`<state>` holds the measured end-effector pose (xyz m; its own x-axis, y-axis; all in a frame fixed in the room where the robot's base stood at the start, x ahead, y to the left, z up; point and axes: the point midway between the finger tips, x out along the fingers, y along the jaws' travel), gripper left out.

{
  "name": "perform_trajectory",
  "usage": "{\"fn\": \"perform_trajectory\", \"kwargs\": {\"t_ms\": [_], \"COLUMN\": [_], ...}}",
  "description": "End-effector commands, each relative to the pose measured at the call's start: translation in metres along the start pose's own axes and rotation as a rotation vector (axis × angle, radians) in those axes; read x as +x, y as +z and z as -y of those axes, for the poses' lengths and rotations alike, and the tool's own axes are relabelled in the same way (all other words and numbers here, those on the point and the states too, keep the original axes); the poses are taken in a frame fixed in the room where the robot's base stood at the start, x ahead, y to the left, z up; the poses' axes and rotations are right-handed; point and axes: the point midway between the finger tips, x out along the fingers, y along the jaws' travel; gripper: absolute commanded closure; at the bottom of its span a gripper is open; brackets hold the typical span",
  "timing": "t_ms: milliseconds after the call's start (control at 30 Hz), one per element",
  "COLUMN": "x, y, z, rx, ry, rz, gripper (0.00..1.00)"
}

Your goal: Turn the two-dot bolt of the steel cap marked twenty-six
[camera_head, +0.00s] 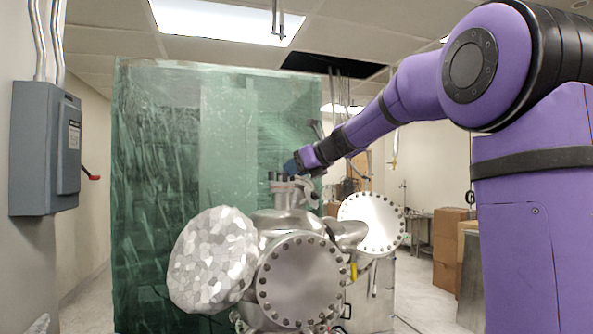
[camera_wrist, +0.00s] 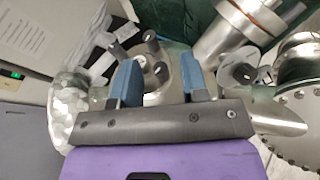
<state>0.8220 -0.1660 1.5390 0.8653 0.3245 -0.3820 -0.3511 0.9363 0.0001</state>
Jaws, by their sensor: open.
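A steel cap (camera_wrist: 163,92) with several dark-topped bolts shows beyond my gripper in the wrist view. One bolt (camera_wrist: 161,71) appears between the fingers, and another (camera_wrist: 151,42) stands farther off. No number or dots can be read, so I cannot tell which cap or bolt is the marked one. My gripper (camera_wrist: 160,60) has its two blue fingers wide apart with nothing held. In the head view my gripper (camera_head: 293,166) is above the top of the steel vessel, close to upright dark-topped bolts (camera_head: 276,178). Contact cannot be told.
The vessel has a large bolted front flange (camera_head: 300,280), a foil-covered port (camera_head: 212,260) at left and another flange (camera_head: 371,222) at right. A green translucent curtain (camera_head: 160,200) stands behind. Cardboard boxes (camera_head: 449,240) stand back right. A grey electrical box (camera_head: 45,150) is on the left wall.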

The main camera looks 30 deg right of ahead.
Motion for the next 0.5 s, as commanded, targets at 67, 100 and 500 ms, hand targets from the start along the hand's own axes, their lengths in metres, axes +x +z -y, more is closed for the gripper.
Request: {"fn": "perform_trajectory", "kwargs": {"t_ms": [67, 100, 500], "x": [0.0011, 0.0012, 0.0009], "y": [0.0, 0.0, -0.0003], "z": [0.0, 0.0, 0.0001], "rx": [0.0, 0.0, 0.0], "ry": [0.0, 0.0, 0.0], "rz": [0.0, 0.0, -0.001], "gripper": [0.59, 0.59, 1.0]}}
